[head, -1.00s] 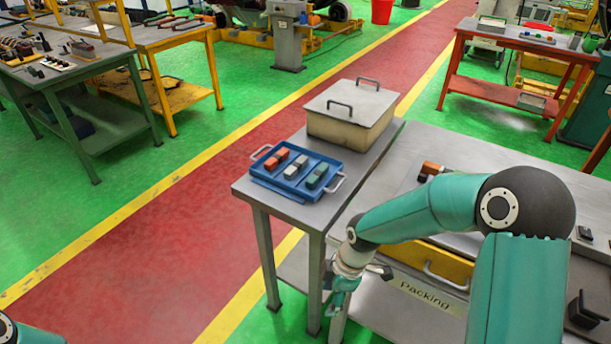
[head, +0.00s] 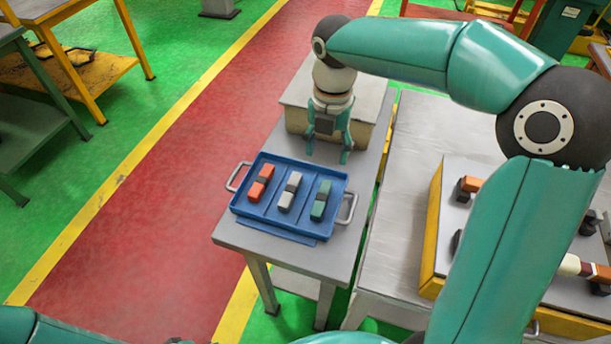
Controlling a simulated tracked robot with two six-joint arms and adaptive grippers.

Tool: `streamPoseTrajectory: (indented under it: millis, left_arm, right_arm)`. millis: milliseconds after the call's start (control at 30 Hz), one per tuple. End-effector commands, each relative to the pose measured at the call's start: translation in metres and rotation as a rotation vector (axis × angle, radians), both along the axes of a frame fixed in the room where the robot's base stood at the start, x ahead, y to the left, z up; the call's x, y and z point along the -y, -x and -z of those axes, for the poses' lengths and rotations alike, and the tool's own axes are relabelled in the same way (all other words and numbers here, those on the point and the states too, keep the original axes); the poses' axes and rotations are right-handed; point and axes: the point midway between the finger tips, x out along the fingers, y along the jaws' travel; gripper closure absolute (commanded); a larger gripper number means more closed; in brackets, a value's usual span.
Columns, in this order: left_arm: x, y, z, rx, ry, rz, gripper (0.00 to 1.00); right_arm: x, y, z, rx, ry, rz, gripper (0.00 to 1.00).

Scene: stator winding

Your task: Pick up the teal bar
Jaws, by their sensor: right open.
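The teal bar (head: 321,201) lies in the right compartment of a blue tray (head: 262,224) with side handles. It is green-teal with a dark band around its middle. My right gripper (head: 328,154) is open and empty, pointing down above the far right part of the tray, beyond the teal bar. It is apart from the bar. An orange bar (head: 260,184) lies in the tray's left compartment and a grey bar (head: 289,192) in the middle one. My left gripper is not in view.
The tray stands on a narrow grey table (head: 280,259). A beige lidded box (head: 296,108) stands behind it, partly hidden by my right arm. A workbench (head: 430,130) at the right carries a yellow-sided case (head: 432,225) with several parts. A red floor lane lies left.

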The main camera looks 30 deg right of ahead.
Motion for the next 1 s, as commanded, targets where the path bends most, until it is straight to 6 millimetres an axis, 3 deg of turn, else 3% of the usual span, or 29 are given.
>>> streamPoseTrajectory:
  millis: [167, 600, 1000]
  left_arm:
    - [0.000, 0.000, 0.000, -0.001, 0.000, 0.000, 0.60]
    - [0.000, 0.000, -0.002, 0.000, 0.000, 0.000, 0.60]
    - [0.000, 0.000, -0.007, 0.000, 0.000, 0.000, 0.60]
  right_arm:
    - [0.000, 0.000, 0.009, -0.007, 0.006, -0.024, 0.42]
    - [0.003, 0.002, 0.096, -0.008, 0.004, -0.012, 0.42]
    - [0.003, 0.008, 0.128, -0.009, 0.005, -0.008, 0.42]
